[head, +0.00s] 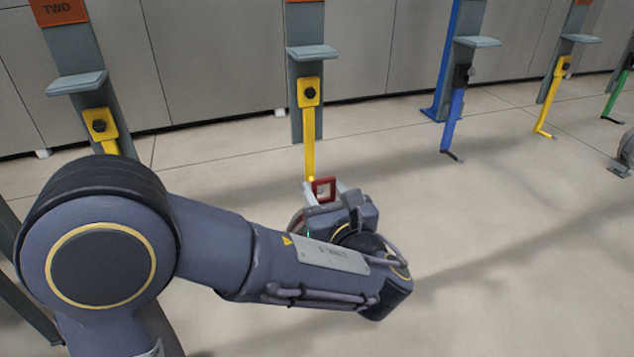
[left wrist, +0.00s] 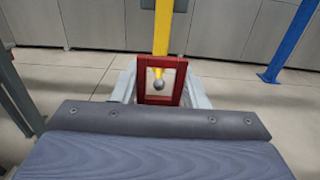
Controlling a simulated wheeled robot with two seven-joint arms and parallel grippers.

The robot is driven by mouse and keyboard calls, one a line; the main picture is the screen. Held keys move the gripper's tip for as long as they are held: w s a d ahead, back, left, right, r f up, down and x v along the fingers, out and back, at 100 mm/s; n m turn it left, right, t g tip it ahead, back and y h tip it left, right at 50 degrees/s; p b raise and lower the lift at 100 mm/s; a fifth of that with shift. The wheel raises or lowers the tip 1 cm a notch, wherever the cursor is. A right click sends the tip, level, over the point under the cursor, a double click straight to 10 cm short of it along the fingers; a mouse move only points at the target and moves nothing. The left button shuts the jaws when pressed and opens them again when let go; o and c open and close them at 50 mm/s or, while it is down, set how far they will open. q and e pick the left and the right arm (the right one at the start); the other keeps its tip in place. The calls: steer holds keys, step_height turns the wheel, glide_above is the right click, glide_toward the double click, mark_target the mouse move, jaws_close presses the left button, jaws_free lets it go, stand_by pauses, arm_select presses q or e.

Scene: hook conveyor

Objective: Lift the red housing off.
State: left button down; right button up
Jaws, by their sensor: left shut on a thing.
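The red housing is a squarish open red frame (head: 325,188). It hangs at the lower end of a yellow hook (head: 309,140) on the middle post. My left gripper (head: 325,190) is shut on the housing, with a pale finger on each side (left wrist: 160,88). I cannot tell whether the hook touches the frame's inner edge. My right gripper is not in view.
Other posts carry hooks: a yellow one (head: 101,128) at left, a blue one (head: 455,118), another yellow one (head: 550,98) and a green one (head: 615,95) at right. A grey rounded object (head: 626,155) shows at the right edge. The floor in front is clear.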

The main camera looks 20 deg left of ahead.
arm_select(q)
steer(key=f+b+v, duration=0.1)
steer(key=b+v, duration=0.1)
steer(key=v, duration=1)
steer(key=shift+s+d+f, duration=0.15)
steer(key=shift+s+f, duration=0.05)
steer(key=p+v, duration=0.3)
steer(key=v, duration=1)
steer(key=shift+s+d, duration=0.2)
steer(key=shift+s, duration=0.05)
stand_by(1.2)
steer(key=shift+w, duration=0.1)
